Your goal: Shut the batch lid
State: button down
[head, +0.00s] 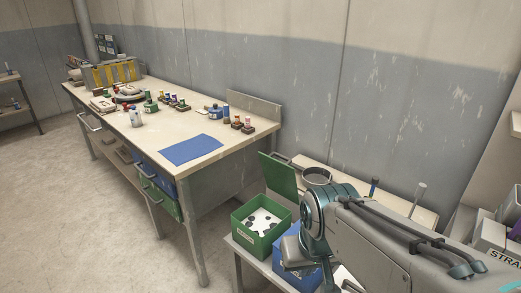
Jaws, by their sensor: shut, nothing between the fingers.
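A green box (255,239) with a pale label on its front stands on a low table at the lower middle of the head view. It is open at the top. A white sheet with dark round spots or holes (264,220) shows inside it. A flat green panel (277,173), which looks like its lid, stands raised and tilted at the box's back. My arm (320,215) is just right of the box and hides part of the table. I cannot make out my gripper's fingers; they are hidden behind the arm or below the picture.
A blue box (290,262) stands right of the green one, partly behind my arm. A round pan (316,177) is behind my arm. A long workbench (215,125) with a blue mat (191,149) and several small bottles is at the left. The floor at left is clear.

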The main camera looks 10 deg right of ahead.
aim_at(280, 177)
jog(key=u, duration=0.4)
jog(key=k, duration=0.5)
jog(key=u, duration=0.6)
jog(key=i, duration=0.8)
jog(key=z, duration=0.85)
jog(key=i, duration=0.65)
jog(key=z, duration=0.75)
